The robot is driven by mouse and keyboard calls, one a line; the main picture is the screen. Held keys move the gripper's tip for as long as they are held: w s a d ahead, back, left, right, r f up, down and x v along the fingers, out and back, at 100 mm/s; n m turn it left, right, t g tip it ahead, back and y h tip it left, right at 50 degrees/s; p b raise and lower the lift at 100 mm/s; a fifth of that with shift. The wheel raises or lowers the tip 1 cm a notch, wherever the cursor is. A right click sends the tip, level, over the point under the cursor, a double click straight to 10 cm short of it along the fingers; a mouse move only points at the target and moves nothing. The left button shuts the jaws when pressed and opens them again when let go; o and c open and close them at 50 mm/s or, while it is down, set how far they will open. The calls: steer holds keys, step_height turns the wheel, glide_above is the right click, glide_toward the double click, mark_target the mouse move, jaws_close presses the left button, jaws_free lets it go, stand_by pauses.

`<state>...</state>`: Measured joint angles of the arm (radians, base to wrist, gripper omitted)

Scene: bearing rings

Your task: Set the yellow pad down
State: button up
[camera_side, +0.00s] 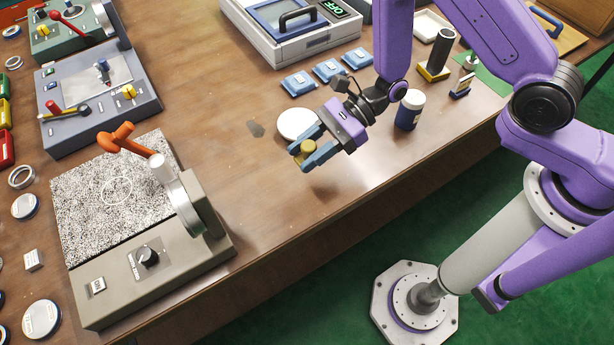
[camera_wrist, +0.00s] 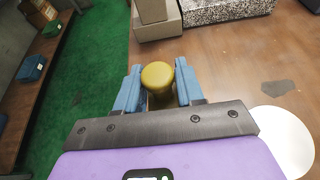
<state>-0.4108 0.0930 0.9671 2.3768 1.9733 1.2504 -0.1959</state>
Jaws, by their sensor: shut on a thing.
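My gripper (camera_side: 309,155) is shut on the yellow pad (camera_side: 303,148), a small round yellow piece between its two blue fingers. It holds the pad above the wooden table (camera_side: 250,185), and a shadow falls on the table below and to the right. In the wrist view, the yellow pad (camera_wrist: 158,77) sits between the blue fingertips of my gripper (camera_wrist: 158,85). The pad's underside is hidden. A white round disc (camera_side: 297,122) lies on the table just behind the gripper; it also shows at lower right in the wrist view (camera_wrist: 283,140).
A machine with a speckled plate (camera_side: 105,195) and orange handle (camera_side: 130,138) stands to the left. Blue packets (camera_side: 328,70) and a blue jar with a white lid (camera_side: 409,110) stand behind and to the right. A grey patch (camera_side: 256,128) marks the table. The table's front edge is close.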

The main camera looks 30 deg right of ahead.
mark_target(309, 184)
steer(key=shift+f, duration=4.05)
steer(key=shift+f, duration=0.1)
steer(key=o, duration=1)
steer(key=shift+o, duration=0.2)
